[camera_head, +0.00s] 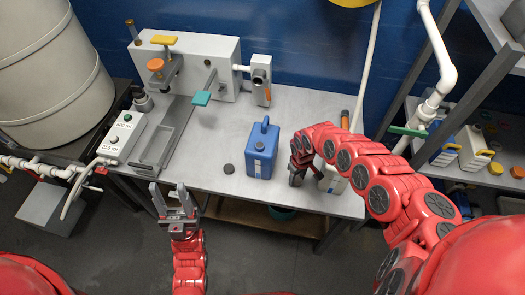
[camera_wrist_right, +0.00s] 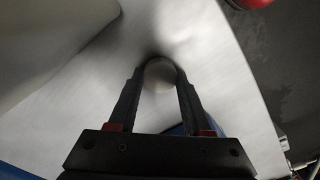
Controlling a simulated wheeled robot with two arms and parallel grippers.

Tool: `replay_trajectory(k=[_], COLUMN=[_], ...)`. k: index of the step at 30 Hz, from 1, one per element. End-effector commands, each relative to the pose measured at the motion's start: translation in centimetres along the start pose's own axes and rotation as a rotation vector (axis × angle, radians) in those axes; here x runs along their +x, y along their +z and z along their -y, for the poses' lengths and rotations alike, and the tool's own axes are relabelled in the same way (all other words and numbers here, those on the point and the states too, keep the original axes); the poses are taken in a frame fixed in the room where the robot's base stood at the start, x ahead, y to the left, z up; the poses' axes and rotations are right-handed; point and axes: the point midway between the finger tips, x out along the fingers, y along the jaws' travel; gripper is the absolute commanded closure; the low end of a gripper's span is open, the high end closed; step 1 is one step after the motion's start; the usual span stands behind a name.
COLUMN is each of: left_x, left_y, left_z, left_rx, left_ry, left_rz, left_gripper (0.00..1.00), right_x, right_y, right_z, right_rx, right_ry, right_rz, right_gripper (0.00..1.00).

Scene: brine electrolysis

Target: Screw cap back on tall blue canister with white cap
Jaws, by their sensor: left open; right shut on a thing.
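The blue canister (camera_head: 261,158) stands upright on the grey table in the head view, with a handle on top and a small pale round spot on its upper front. Blue parts, likely of it, show low in the right wrist view, mostly behind the gripper. My right gripper (camera_head: 294,179) is just right of the canister, low over the table. In the right wrist view, the right gripper (camera_wrist_right: 161,76) is shut on a small round pale grey thing, which looks like a cap (camera_wrist_right: 160,75). My left gripper (camera_head: 168,190) is open and empty at the table's front edge.
A dark round cap (camera_head: 228,168) lies on the table left of the blue canister. A white container (camera_head: 333,180) stands at the right, partly behind my right arm. Grey apparatus (camera_head: 190,65) fills the back left.

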Motion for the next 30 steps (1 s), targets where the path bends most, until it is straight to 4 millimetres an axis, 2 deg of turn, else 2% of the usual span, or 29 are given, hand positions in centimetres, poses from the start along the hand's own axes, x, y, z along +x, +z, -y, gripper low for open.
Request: replay_trajectory(k=[10,30], left_x=[0.5,4.5], left_y=[-0.1,-0.8], left_z=[0.0,0.2], left_rx=[0.0,0.0], left_ry=[0.0,0.0], left_rz=[0.0,0.0], left_gripper=[0.5,0.5], right_x=[-0.5,-4.9], right_y=[0.0,0.0], right_z=[0.0,0.0], right_rx=[0.0,0.0], right_ry=[0.0,-0.001], right_rz=[0.0,0.001], right_gripper=[1.0,1.0])
